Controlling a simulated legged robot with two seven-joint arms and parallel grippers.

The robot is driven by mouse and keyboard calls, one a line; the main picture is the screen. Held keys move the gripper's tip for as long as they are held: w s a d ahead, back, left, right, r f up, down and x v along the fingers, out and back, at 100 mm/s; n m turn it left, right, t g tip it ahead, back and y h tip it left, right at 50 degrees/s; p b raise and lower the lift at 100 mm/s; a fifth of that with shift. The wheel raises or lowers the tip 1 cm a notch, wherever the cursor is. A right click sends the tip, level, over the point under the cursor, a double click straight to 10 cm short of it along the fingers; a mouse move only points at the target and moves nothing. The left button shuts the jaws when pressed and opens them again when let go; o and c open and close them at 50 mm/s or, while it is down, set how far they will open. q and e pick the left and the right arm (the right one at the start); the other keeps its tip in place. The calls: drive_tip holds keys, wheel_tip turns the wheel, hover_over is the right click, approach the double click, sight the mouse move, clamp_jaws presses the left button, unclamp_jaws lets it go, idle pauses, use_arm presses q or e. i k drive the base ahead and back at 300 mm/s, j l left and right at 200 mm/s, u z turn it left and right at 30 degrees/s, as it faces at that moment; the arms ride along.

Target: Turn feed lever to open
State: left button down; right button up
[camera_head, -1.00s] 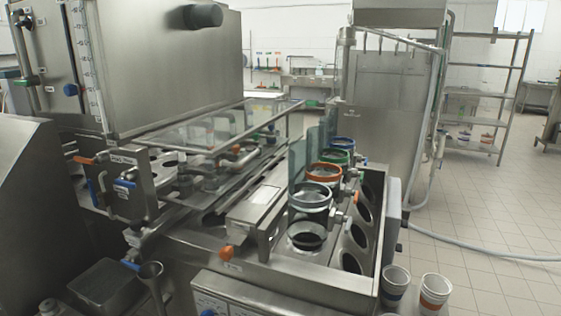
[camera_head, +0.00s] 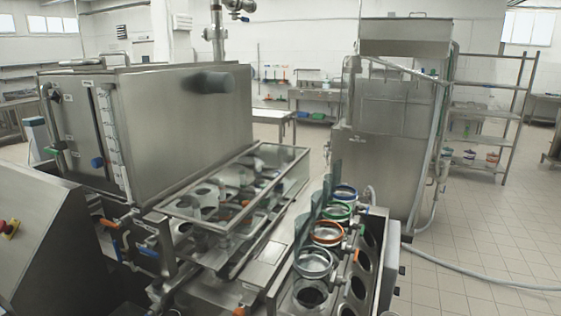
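The cup filling machine fills the left and middle of the head view. An orange-handled lever (camera_head: 108,223) sits at the front left, below the big steel hopper box (camera_head: 180,125). A blue-handled lever (camera_head: 148,252) is just below and right of it. A blue knob (camera_head: 97,162) and a green knob (camera_head: 58,146) are on the front of the hopper. An orange knob (camera_head: 240,311) shows at the bottom edge. I cannot tell which of these is the feed lever, or read the labels. Neither of my grippers is in view.
A red emergency button (camera_head: 10,228) is on the steel housing at the left. A clear guard (camera_head: 235,190) covers the filling line. Colored-rim rings (camera_head: 327,233) stand on the right conveyor. A grey hose (camera_head: 480,278) lies on the tiled floor, which is open at the right.

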sight(117, 226)
drive_tip(key=i+j+u, duration=0.4)
drive_tip(key=j, duration=0.25)
drive_tip(key=i+j+u, duration=0.45)
drive_tip(key=i+j, duration=0.05)
drive_tip(key=j, duration=0.1)
